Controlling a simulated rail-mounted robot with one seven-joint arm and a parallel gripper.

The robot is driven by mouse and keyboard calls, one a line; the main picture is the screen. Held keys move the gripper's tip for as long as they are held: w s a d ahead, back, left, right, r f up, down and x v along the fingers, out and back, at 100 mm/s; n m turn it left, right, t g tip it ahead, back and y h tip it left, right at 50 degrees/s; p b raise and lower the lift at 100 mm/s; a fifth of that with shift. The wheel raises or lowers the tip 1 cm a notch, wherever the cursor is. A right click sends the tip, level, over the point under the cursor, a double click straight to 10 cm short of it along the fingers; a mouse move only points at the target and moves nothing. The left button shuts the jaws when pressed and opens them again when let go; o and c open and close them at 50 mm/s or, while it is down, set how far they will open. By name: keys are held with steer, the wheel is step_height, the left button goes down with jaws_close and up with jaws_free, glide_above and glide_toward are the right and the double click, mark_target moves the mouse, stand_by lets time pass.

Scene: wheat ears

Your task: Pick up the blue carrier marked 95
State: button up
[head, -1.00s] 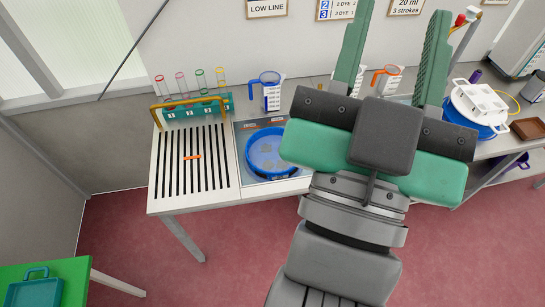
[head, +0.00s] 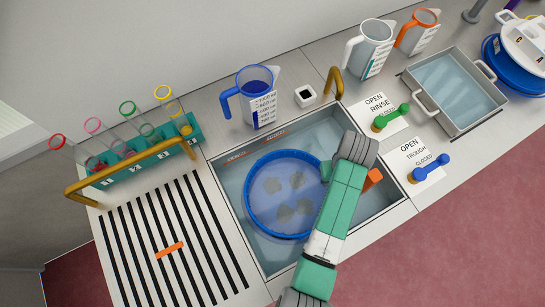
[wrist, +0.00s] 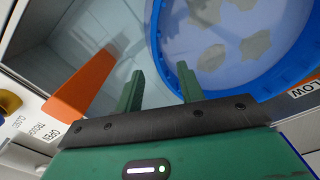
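A round blue carrier (head: 249,197) sits in the water of the sink in the head view, with several grey patches inside. I cannot read a 95 on it. Its ribbed rim also shows in the wrist view (wrist: 159,52). My gripper (wrist: 160,69) is open, its two green fingers apart with nothing held between them. The right finger overlaps the rim in the wrist view, and the left finger is outside it. I cannot tell whether they touch. In the head view my arm covers the carrier's right edge and hides most of the fingers.
The sink (head: 398,197) has an orange tab (head: 372,180) beside my gripper. A slatted rack (head: 120,240) and tube holder (head: 150,165) stand left. Jugs (head: 255,95) stand behind. Green (head: 391,119) and blue (head: 430,168) valve handles and a water tray (head: 410,77) are right.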

steer(key=shift+s+f, duration=0.1)
steer(key=shift+s, duration=0.1)
steer(key=shift+s+d+f, duration=0.2)
steer(key=shift+f, duration=0.05)
step_height(320, 180, down, 2)
steer(key=shift+s, duration=0.1)
steer(key=f, duration=0.1)
steer(key=f+b, duration=0.1)
steer(key=f, duration=0.3)
steer(key=shift+w+a+f+b, duration=0.1)
steer(key=shift+w+a+b, duration=0.05)
steer(key=shift+w+b, duration=0.15)
steer(key=shift+c, duration=0.5)
jaws_close()
